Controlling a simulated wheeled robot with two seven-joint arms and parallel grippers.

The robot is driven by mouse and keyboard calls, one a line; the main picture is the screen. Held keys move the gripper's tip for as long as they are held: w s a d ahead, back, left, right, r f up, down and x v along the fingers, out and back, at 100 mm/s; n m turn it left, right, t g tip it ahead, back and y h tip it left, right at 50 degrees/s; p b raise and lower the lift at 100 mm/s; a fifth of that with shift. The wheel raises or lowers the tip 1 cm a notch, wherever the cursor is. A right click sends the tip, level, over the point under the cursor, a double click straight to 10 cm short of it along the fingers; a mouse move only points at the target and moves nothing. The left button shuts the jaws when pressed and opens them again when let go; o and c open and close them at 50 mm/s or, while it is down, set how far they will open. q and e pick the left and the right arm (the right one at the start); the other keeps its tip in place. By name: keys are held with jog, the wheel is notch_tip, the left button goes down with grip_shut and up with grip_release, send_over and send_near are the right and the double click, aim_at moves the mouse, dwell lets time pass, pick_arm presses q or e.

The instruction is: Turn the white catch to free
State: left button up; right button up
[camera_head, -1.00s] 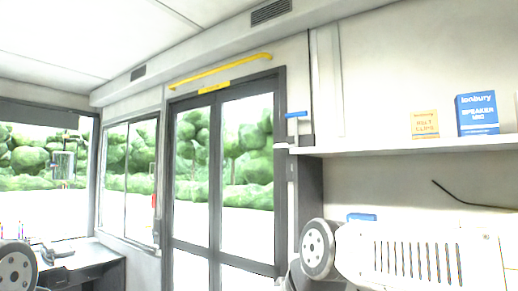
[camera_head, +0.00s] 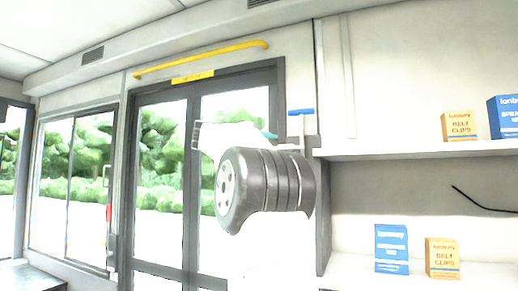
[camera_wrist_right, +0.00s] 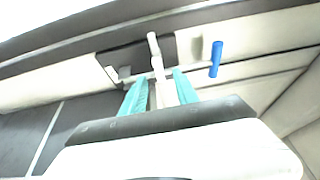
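The white catch (camera_wrist_right: 154,46) is a slim bar mounted by a dark plate; in the wrist view it runs down between my teal fingers. In the head view a small part of the catch (camera_head: 290,147) shows beside the door frame, just under a blue handle (camera_head: 301,112). My right gripper (camera_wrist_right: 160,74) is open around the catch, one finger on each side, with gaps seen on both sides. In the head view the right gripper (camera_head: 271,135) is mostly hidden by my own wrist. My left gripper is out of view.
The blue handle (camera_wrist_right: 216,58) stands close to the right of my fingers in the wrist view. A shelf (camera_head: 400,150) with boxes lies to the right. A yellow rail (camera_head: 200,59) runs above the glazed door (camera_head: 160,180).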

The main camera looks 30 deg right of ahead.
aim_at(284, 147)
jog(key=x, duration=0.7)
jog(key=shift+s+d+f, duration=0.1)
jog(key=shift+d+f, duration=0.05)
jog(key=shift+d, duration=0.2)
jog(key=shift+c, duration=0.3)
grip_shut()
